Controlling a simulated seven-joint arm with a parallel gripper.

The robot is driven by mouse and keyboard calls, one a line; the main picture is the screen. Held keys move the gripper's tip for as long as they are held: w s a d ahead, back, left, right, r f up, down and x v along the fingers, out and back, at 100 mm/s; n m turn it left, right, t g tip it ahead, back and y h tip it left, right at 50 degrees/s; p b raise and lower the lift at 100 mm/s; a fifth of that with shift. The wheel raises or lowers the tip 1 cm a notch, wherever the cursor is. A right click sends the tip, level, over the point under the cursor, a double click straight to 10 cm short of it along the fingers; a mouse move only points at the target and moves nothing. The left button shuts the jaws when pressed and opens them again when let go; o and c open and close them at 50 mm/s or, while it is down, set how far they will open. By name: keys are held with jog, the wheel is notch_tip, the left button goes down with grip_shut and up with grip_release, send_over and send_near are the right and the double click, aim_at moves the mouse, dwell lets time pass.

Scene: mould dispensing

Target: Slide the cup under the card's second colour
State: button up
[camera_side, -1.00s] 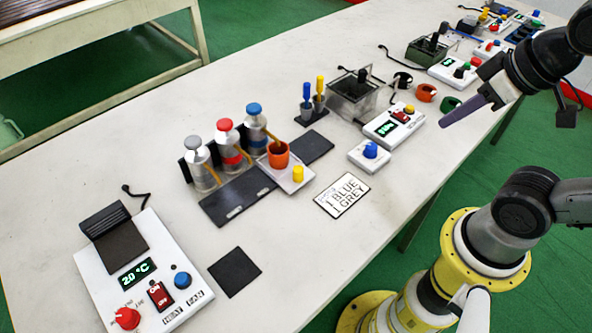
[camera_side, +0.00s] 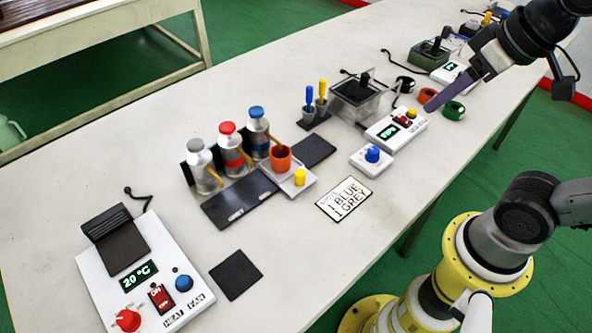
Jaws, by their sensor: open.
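An orange cup (camera_side: 281,158) stands upright on a white carriage (camera_side: 301,189) with a yellow knob (camera_side: 299,177). The carriage sits on a dark rail (camera_side: 240,200). Three bottles stand behind the rail: grey-capped (camera_side: 201,166) at left, red-capped (camera_side: 231,150) in the middle, blue-capped (camera_side: 258,132) at right. The cup is in front of the blue-capped bottle, at its spout. A white card (camera_side: 343,200) lies on the table and reads BLUE above GREY, with a small line above that is hard to read. My gripper (camera_side: 432,104) is open and empty at upper right, well away from the cup.
A white box with a green display and yellow button (camera_side: 396,129) and a blue-knob box (camera_side: 371,156) stand between the gripper and carriage. Orange (camera_side: 427,96) and green (camera_side: 454,111) rings lie by the gripper. A heater panel (camera_side: 145,275) is at left. Table front is mostly clear.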

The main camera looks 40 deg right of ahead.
jog(key=w+a+r+g, duration=0.2)
jog(key=w+a, duration=0.1)
jog(key=w, duration=0.5)
jog(key=n+g, duration=0.3)
send_over(300, 172)
notch_tip(300, 172, down, 12)
notch_tip(300, 172, down, 13)
jog(key=shift+r, duration=0.15)
grip_shut()
dwell(0.4)
